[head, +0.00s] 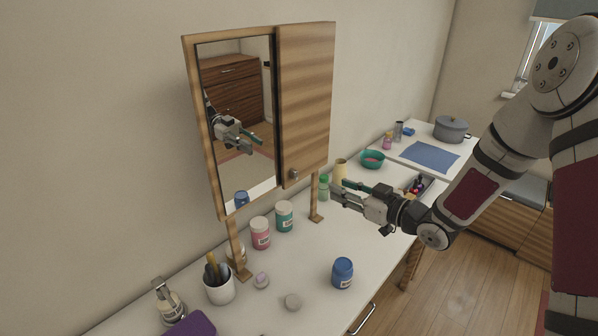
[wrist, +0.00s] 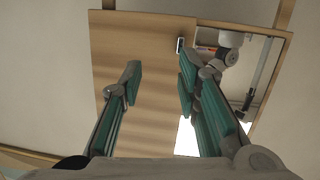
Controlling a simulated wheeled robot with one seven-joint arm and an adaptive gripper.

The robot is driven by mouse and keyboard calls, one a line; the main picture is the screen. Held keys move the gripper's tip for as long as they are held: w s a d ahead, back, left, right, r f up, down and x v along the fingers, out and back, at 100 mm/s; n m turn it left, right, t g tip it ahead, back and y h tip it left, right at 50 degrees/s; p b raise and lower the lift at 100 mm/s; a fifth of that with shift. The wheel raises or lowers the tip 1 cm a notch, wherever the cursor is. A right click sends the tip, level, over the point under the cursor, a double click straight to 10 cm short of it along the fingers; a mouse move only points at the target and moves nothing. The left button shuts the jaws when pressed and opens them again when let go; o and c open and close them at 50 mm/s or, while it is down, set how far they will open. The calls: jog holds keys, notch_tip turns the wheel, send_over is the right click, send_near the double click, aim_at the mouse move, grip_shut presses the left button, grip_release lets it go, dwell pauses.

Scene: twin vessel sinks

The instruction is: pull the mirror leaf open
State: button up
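The wooden cabinet (head: 207,135) stands on posts above the counter, against the wall. Its left half shows a mirror (head: 240,165); its right half is covered by a plain wooden leaf (head: 306,90), which looks closed against the frame. A small metal knob (head: 293,174) sits at the leaf's lower left corner. My gripper (head: 338,194) is open and empty, below and right of the knob, apart from it. In the wrist view the view is upside down: the leaf (wrist: 150,110) fills the middle behind my spread fingers (wrist: 160,76), and the knob (wrist: 180,45) shows just beyond the right fingertip.
Below the cabinet stand pink (head: 260,233) and teal (head: 284,216) jars, a brush cup (head: 219,284) and a blue jar (head: 343,272). A green bottle (head: 323,188) and yellow vase (head: 340,171) stand near my gripper. Space before the leaf looks clear.

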aim_at(297, 174)
jog(key=w+a, duration=0.2)
jog(key=a, duration=0.2)
jog(key=w+a+y, duration=0.1)
jog(key=w+a, duration=0.1)
jog(key=a, duration=0.2)
jog(key=w+a+y+p, duration=0.1)
jog(key=w+a, duration=0.1)
jog(key=a, duration=0.2)
jog(key=shift+w+f, duration=0.25)
jog(key=shift+f, duration=0.1)
grip_shut()
